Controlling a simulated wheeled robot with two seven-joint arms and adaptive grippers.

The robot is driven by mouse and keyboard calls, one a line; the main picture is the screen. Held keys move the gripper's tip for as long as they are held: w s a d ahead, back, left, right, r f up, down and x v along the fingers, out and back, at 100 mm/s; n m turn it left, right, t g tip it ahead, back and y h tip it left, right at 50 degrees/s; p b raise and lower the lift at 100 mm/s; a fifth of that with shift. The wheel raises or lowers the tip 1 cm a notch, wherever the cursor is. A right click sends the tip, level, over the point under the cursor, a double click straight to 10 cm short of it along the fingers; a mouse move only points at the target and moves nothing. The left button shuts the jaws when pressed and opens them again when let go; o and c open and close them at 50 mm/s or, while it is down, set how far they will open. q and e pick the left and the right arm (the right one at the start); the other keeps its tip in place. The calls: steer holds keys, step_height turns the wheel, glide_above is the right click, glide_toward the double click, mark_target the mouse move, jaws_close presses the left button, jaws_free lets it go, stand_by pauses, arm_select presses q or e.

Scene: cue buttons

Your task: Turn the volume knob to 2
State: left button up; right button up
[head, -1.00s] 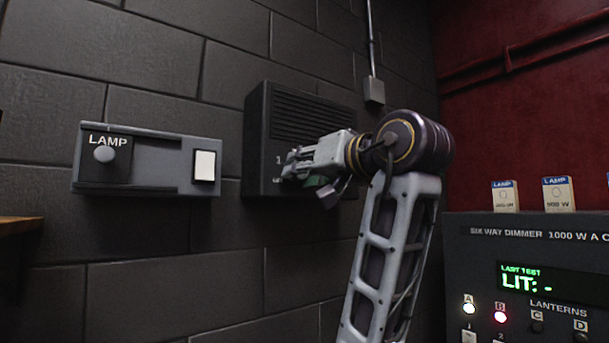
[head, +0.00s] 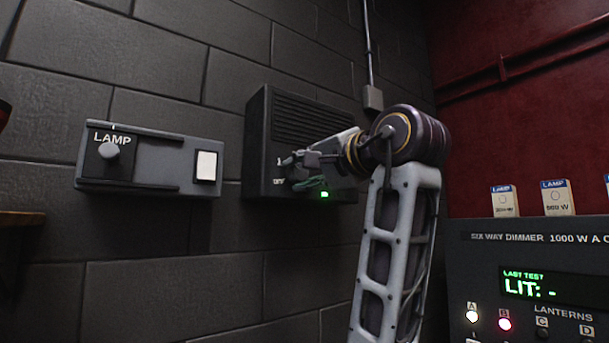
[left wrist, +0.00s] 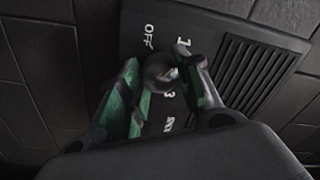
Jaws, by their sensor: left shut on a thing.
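The volume knob (left wrist: 160,72) is a small dark round knob on the front of a black wall box (head: 262,140) with a slotted grille. In the left wrist view, the printed marks OFF, 1 and 3 show around it. The 2 is hidden, and I cannot tell where the knob points. My left gripper (head: 297,168) is at the lower left of the box in the head view. Its green-padded fingers (left wrist: 165,80) are shut on the knob, one on each side. My right gripper is not in view.
A green light (head: 325,195) glows low on the box. To the left is a grey LAMP panel (head: 150,160) with its own round knob (head: 109,151) and white switch (head: 206,166). A dimmer unit (head: 480,255) stands at the lower right.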

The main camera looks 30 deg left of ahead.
arm_select(q)
steer(key=m+b, duration=0.1)
steer(key=m, duration=0.5)
steer(key=shift+f+m+b, duration=0.1)
steer(key=shift+m+b, duration=0.25)
steer(key=shift+m, duration=0.05)
steer(key=m+b, duration=0.1)
steer(key=m, duration=0.3)
steer(key=shift+m, duration=0.4)
steer(key=o, duration=1.1)
steer(key=shift+c, duration=0.2)
